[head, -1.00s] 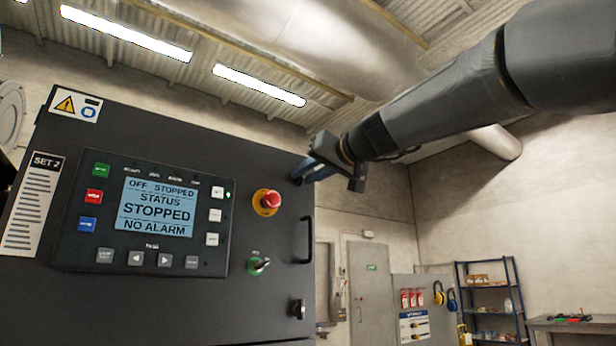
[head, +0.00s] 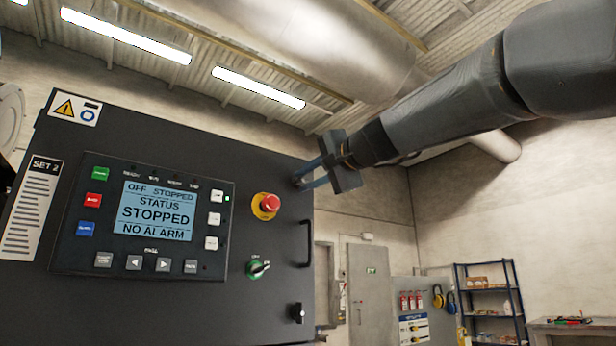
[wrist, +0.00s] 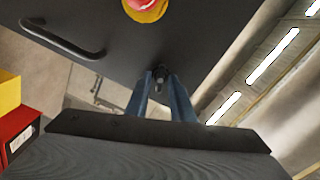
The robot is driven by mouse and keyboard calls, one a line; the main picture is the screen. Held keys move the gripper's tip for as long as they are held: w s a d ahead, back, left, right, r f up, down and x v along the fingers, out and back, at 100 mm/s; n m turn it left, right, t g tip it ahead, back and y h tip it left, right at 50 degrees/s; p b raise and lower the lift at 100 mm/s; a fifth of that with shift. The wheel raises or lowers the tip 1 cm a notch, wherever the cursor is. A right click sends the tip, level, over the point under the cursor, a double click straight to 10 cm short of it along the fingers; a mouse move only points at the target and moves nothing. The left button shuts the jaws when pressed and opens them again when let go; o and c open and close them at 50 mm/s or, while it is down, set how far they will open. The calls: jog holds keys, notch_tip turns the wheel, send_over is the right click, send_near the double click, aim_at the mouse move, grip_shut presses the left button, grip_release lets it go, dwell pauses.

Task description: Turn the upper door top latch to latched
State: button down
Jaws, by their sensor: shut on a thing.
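The upper door (head: 140,125) is a dark panel with a lit display reading STOPPED. Its top latch (wrist: 160,76) is a small dark knob near the door's upper right corner, between my fingertips in the wrist view. My gripper (head: 306,176) is shut on that latch with its blue fingers, which also show in the wrist view (wrist: 161,82). In the head view the fingers hide the latch. A second dark latch (head: 297,312) sits lower on the door's right side. The exact angle of the top latch is hard to read.
A blue shelf rack (head: 487,300) and a workbench (head: 572,325) stand farther off at the right.

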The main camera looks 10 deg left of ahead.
jog(key=shift+m+p, duration=0.55)
jog(key=shift+m, duration=1.65)
jog(key=shift+f, duration=0.1)
jog(key=c, duration=1.6)
grip_release()
jog(key=shift+o, duration=0.2)
jog(key=b+v, duration=0.3)
jog(key=v, duration=0.4)
jog(key=shift+s+d, duration=0.25)
jog(key=shift+d, duration=0.05)
